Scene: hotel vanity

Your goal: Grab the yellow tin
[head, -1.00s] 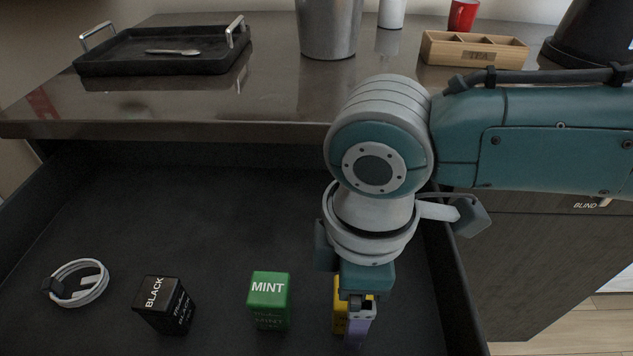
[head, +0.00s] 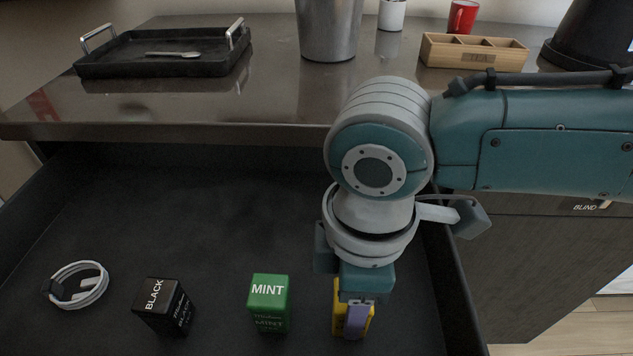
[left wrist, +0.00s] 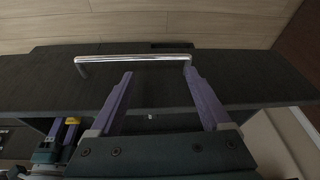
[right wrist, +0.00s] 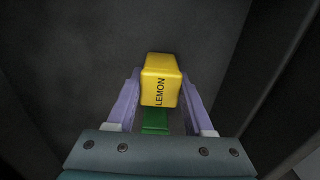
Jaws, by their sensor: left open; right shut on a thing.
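The yellow tin (right wrist: 160,82), labelled LEMON, stands in the open drawer. My right gripper (right wrist: 160,100) is shut on it, with a purple finger along each side. In the head view the yellow tin (head: 339,312) is partly hidden behind my right gripper (head: 355,318). My left gripper (left wrist: 160,85) is open and empty, near a chrome bar handle (left wrist: 135,58) on a dark front panel. It is not in the head view.
In the drawer (head: 220,190), a green MINT tin (head: 269,300), a black BLACK tin (head: 165,306) and a coiled white cable (head: 78,286) lie left of the yellow tin. The counter above holds a black tray (head: 165,60), a metal bucket (head: 329,28) and a wooden TEA box (head: 473,50).

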